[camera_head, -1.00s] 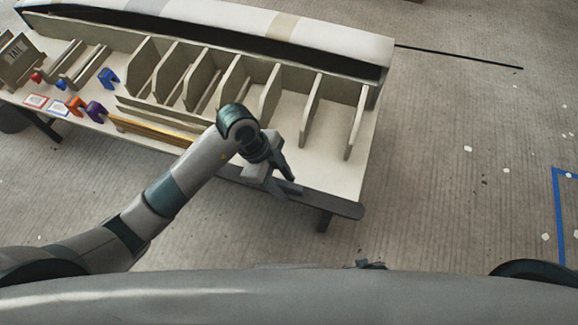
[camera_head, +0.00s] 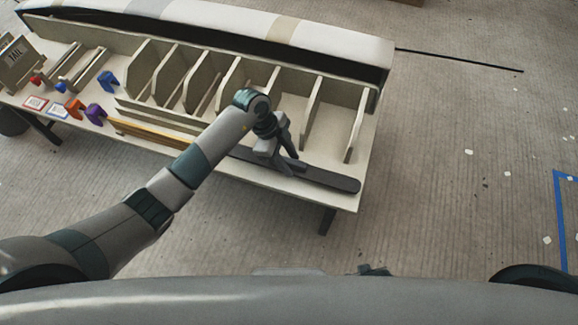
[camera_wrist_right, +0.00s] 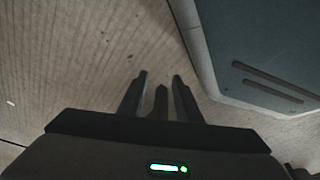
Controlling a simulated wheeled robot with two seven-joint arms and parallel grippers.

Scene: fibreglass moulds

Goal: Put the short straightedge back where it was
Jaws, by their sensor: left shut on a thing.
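A long dark grey straightedge (camera_head: 330,178) with a rounded right end lies along the front edge of the table, parallel to it. My left gripper (camera_head: 287,160) is shut on the straightedge near its middle. The part behind the gripper and forearm is partly hidden. I cannot tell whether it touches the table top or hangs just above it. My right gripper (camera_wrist_right: 160,82) shows in the right wrist view over bare floor, its fingers apart.
The table (camera_head: 325,195) carries upright pale divider panels (camera_head: 310,112), yellowish strips (camera_head: 150,132) at its front, and small coloured blocks (camera_head: 95,113) at the left. A long striped mould (camera_head: 340,42) stands behind.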

